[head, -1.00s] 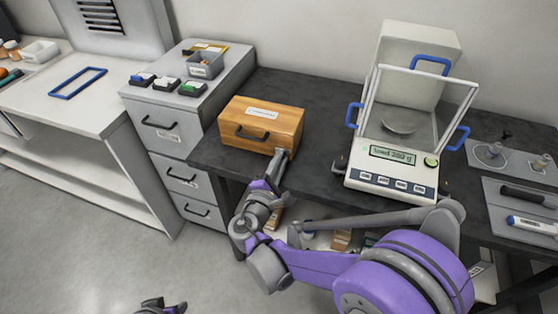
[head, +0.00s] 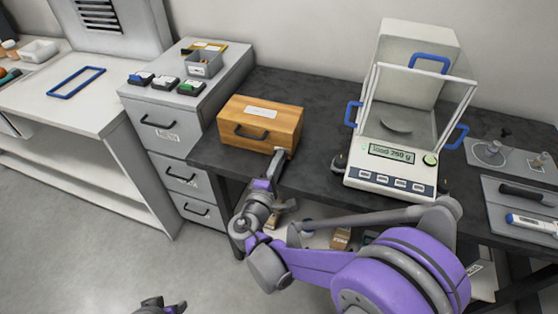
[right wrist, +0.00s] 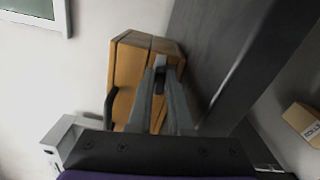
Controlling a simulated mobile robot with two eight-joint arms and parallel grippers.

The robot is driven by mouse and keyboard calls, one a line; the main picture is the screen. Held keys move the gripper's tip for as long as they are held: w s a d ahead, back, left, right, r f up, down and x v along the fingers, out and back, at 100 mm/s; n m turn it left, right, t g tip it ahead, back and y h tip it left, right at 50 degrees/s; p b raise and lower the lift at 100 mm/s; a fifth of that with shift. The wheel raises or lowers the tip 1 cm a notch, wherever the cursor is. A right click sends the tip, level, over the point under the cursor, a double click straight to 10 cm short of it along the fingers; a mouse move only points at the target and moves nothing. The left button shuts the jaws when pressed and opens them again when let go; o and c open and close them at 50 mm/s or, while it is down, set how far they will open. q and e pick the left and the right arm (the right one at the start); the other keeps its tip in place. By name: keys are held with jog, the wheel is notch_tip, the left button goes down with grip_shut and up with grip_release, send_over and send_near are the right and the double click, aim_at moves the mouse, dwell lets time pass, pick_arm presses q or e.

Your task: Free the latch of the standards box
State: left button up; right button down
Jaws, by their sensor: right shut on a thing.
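The standards box (head: 258,134) is a closed wooden case with a white label on its lid and a dark handle on its front. It stands on the dark bench. My right gripper (head: 280,155) is at the right end of the box front. In the right wrist view, its two fingers (right wrist: 161,78) are shut on a small grey latch (right wrist: 161,62) on the box (right wrist: 127,80). The fingers partly hide the latch. My left gripper (head: 162,306) shows only in part at the bottom edge, away from the box; its jaws are unclear.
A balance (head: 392,175) with a clear shield and blue handles stands right of the box on the dark bench (head: 325,100). A grey drawer cabinet (head: 163,122) stands at the left, with small cases and a bin on top. Bare bench top lies behind the box.

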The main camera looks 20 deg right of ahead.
jog(key=c, duration=0.8)
grip_release()
jog(key=shift+c, duration=0.2)
